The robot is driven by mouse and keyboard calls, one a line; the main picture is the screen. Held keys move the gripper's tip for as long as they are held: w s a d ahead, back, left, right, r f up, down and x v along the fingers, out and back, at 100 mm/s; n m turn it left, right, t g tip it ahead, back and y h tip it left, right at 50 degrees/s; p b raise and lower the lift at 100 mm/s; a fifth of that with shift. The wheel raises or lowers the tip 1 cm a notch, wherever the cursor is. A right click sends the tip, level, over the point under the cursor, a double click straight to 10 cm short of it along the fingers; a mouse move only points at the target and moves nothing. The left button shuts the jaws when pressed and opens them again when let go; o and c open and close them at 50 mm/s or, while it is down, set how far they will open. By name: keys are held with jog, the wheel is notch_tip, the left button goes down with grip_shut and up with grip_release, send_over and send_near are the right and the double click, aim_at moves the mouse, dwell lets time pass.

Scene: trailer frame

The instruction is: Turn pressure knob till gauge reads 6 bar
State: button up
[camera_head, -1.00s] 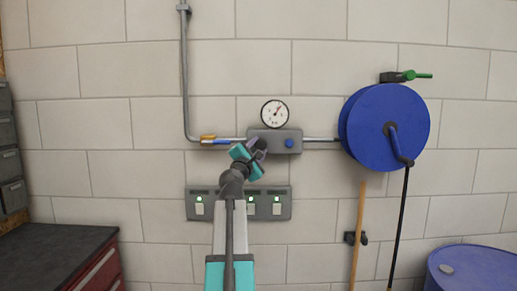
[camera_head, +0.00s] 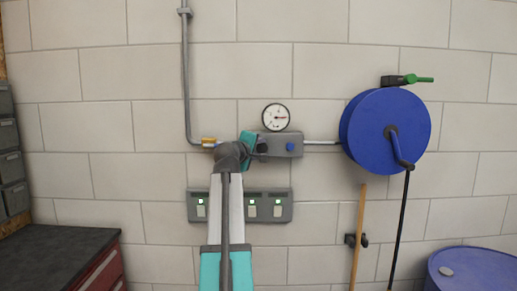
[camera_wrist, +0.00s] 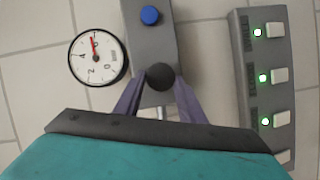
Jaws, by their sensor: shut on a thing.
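The round white pressure gauge (camera_head: 276,117) sits above the grey regulator block (camera_head: 297,139) on the wall. In the wrist view the gauge (camera_wrist: 98,60) appears turned on its side. Its red needle points toward the top of the picture, close to a label that looks like 6; the exact reading is too small to be sure. My gripper (camera_wrist: 159,94) is shut on the dark round knob (camera_wrist: 160,77) at the end of the block, with a purple finger on each side.
A blue button (camera_head: 290,147) is on the block beside the knob. A panel with several switches and green lights (camera_head: 284,212) is below. A blue hose reel (camera_head: 368,125) hangs to the right.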

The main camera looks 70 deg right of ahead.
jog(key=shift+s+m+y, duration=0.1)
jog(key=shift+m+y, duration=0.3)
jog(key=shift+m, duration=0.3)
jog(key=shift+f, duration=0.1)
jog(key=o, duration=1)
jog(key=shift+o, duration=0.2)
jog(key=shift+a, duration=0.1)
jog(key=a+r+b, duration=0.2)
jog(key=a, duration=1.1)
jog(key=shift+a+r+b, duration=0.25)
jog(key=shift+b, duration=0.05)
jog(key=shift+s, duration=0.1)
